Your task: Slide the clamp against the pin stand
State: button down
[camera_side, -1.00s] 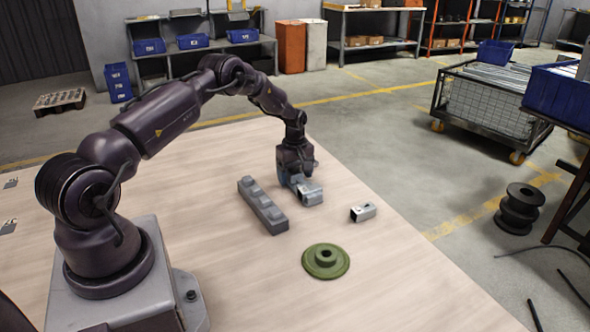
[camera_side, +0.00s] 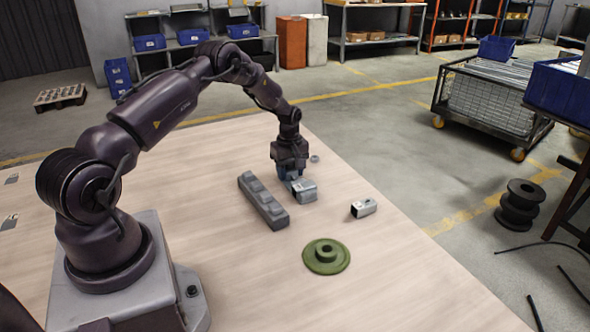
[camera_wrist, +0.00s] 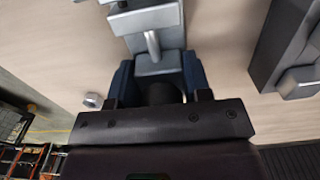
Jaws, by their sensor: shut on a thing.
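The grey metal clamp (camera_side: 304,191) lies on the table right of the long grey block. In the wrist view it shows as a silver body (camera_wrist: 148,20) with a round rod. My gripper (camera_side: 289,174) is low over the table. Its blue fingers, also in the wrist view (camera_wrist: 158,75), are shut on the near part of the clamp. The long grey block with several raised knobs (camera_side: 263,204), which looks like the pin stand, stands left of the clamp with a gap of bare table between them. Its dark edge shows at right in the wrist view (camera_wrist: 270,50). The fingertips are partly hidden.
A small galvanized bracket (camera_side: 363,208) lies to the right of the clamp. A green round flanged disc (camera_side: 326,257) lies nearer the camera. A small grey nut or ring (camera_side: 314,158) lies behind the gripper. The table's right edge runs past the bracket.

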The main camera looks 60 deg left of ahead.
aim_at(269, 186)
jog(key=shift+s, duration=3.2)
jog(key=shift+c, duration=2.4)
grip_release()
notch_tip(269, 186, up, 13)
